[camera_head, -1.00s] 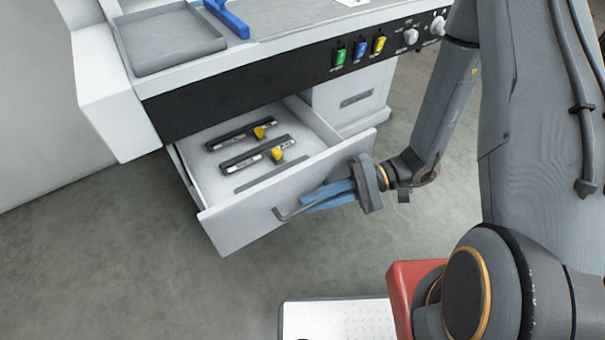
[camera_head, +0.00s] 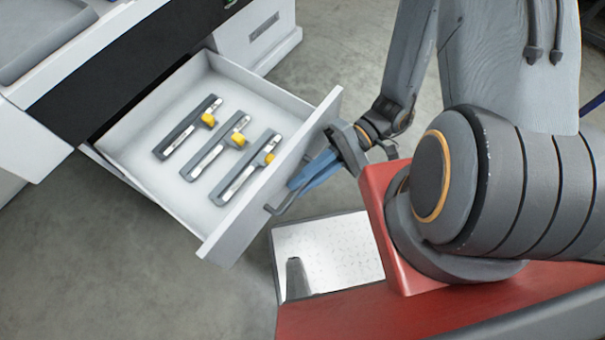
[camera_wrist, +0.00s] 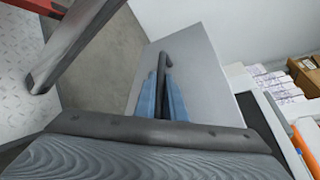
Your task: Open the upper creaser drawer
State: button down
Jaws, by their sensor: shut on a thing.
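The upper creaser drawer (camera_head: 138,142) is pulled well out of the white machine in the head view. Three dark tools with yellow knobs (camera_head: 230,143) lie inside it. My gripper (camera_head: 297,184) has blue fingers shut on the dark bar handle (camera_head: 277,209) on the drawer front (camera_head: 285,165). In the wrist view the blue fingers (camera_wrist: 163,88) lie on both sides of the handle (camera_wrist: 166,61), against the grey drawer front (camera_wrist: 197,72).
A lower cabinet front with a recessed pull (camera_head: 264,27) stands beside the open drawer. My red base is close to the drawer front. Grey floor (camera_head: 120,250) is clear at the left. Stacked papers and brown boxes (camera_wrist: 305,75) show at the right of the wrist view.

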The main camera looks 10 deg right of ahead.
jog(key=c, duration=2.1)
grip_release()
jog(key=v, duration=0.8)
jog(key=shift+b, duration=0.3)
jog(key=shift+r, duration=0.1)
jog(key=w+d+r+t+h+p, duration=0.2)
jog(key=r+h, duration=0.2)
jog(key=r, duration=0.3)
jog(key=w+d+r+n+t+h+p, duration=0.1)
jog(key=w+d+r+t+h+p, duration=0.1)
jog(key=r+h, duration=0.3)
jog(key=w+d+r+t+h+p, duration=0.2)
jog(key=w+r+h, duration=0.2)
jog(key=r, duration=0.6)
jog(key=shift+w+t+h, duration=0.25)
jog(key=shift+t+h, duration=0.05)
jog(key=shift+h, duration=0.3)
